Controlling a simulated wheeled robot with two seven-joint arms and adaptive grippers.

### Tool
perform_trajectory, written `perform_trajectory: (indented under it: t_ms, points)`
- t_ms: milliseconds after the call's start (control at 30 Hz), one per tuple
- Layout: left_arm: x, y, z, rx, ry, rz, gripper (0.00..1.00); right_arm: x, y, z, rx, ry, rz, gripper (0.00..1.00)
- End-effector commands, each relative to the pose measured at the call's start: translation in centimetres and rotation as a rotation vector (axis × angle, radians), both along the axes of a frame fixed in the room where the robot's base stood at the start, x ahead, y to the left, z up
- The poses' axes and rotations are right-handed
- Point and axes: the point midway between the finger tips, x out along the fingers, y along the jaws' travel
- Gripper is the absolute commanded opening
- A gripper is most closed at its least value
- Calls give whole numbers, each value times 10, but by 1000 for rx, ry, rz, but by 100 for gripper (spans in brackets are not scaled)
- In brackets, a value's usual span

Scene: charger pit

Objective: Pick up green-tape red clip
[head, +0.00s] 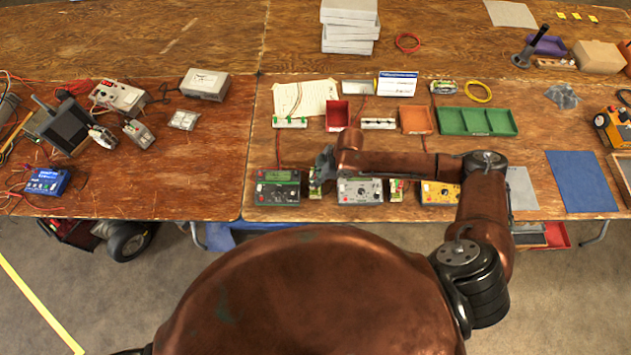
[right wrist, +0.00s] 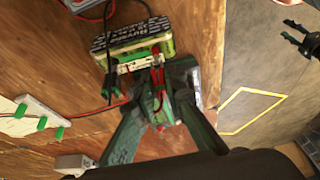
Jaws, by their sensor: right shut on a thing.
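In the right wrist view, my right gripper (right wrist: 160,97) is shut on a red clip (right wrist: 159,78) at the near side of a green-labelled battery pack (right wrist: 133,36). The fingers hide part of the clip, and I cannot make out green tape on it. In the head view, my right gripper (head: 322,164) is low over the table front, between the left green-faced charger (head: 278,188) and the middle charger (head: 359,190). A dark pronged shape at the upper right of the wrist view may be my left gripper (right wrist: 300,38); its state is unclear.
A black lead with a clip (right wrist: 113,75) lies beside the pack. Red (head: 337,114), orange (head: 415,119) and green (head: 478,121) trays stand behind the chargers. A blue mat (head: 581,181) lies at the right.

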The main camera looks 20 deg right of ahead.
Motion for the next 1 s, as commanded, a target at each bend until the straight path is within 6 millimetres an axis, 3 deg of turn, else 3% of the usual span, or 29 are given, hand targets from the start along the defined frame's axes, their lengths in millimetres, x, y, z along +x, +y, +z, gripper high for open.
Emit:
perform_trajectory:
  t_ms: [100, 367, 500, 700, 1000]
  points:
    - [0, 0, -2, 0, 0, 0, 40, -2, 3, 21, 2, -3, 5, 0]
    - [0, 0, -1, 0, 0, 0, 40, -45, 28, 80, 2, -4, 6, 0]
    - [-1, 0, -3, 0, 1, 0, 40, -77, 47, 92, 3, 1, 6, 0]
    - [-1, 0, -5, 0, 2, 0, 40, -106, 64, 108, 2, -1, 3, 0]
    - [-1, 1, -5, 0, 2, 0, 40, -120, 73, 115, 1, -2, 1, 0]
